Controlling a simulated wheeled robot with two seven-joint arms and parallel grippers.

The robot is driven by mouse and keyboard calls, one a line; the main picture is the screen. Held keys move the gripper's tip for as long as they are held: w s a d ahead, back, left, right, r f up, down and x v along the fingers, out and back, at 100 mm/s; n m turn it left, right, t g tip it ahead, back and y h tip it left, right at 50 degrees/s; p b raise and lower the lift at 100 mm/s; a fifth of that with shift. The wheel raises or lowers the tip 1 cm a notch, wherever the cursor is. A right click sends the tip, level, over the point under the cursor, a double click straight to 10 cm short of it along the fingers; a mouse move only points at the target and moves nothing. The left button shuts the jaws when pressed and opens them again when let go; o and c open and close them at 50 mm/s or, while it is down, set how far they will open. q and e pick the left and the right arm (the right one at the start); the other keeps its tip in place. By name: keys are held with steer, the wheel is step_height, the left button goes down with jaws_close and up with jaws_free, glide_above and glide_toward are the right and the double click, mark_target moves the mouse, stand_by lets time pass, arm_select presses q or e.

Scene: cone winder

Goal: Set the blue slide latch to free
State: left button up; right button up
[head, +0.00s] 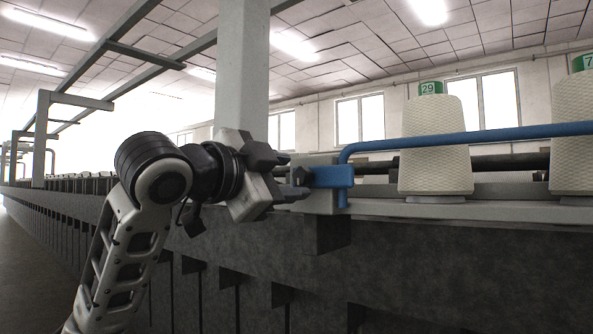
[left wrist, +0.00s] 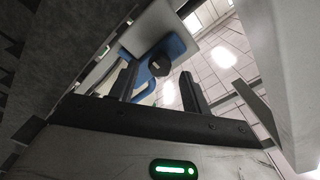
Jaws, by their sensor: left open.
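The blue slide latch (head: 331,177) is a blue block on a grey housing at the machine's near edge, with a small dark knob (head: 299,176) at its left end. In the left wrist view the blue part (left wrist: 173,46) and its dark round knob (left wrist: 160,66) show ahead of the fingers. My left gripper (head: 290,178) is at the left of the latch, pointing right. Its two fingers are apart, and in the left wrist view (left wrist: 157,75) the knob appears between their tips. I cannot tell whether they touch it. My right gripper is in neither view.
A blue bar (head: 470,138) runs right from above the latch, in front of white yarn cones (head: 436,145) on the machine. A grey post (head: 241,65) stands behind my left gripper. The dark machine front (head: 430,275) lies below. Open aisle floor shows at far left.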

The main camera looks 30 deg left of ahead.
arm_select(q)
steer(key=shift+w+d, duration=0.1)
steer(key=shift+w, duration=1.3)
jaws_close()
steer(key=a, duration=0.5)
steer(key=shift+w+a+p, duration=0.15)
steer(key=shift+w+p, duration=0.05)
steer(key=shift+p, duration=0.15)
jaws_free()
steer(key=shift+a, duration=0.15)
steer(key=shift+s, duration=0.1)
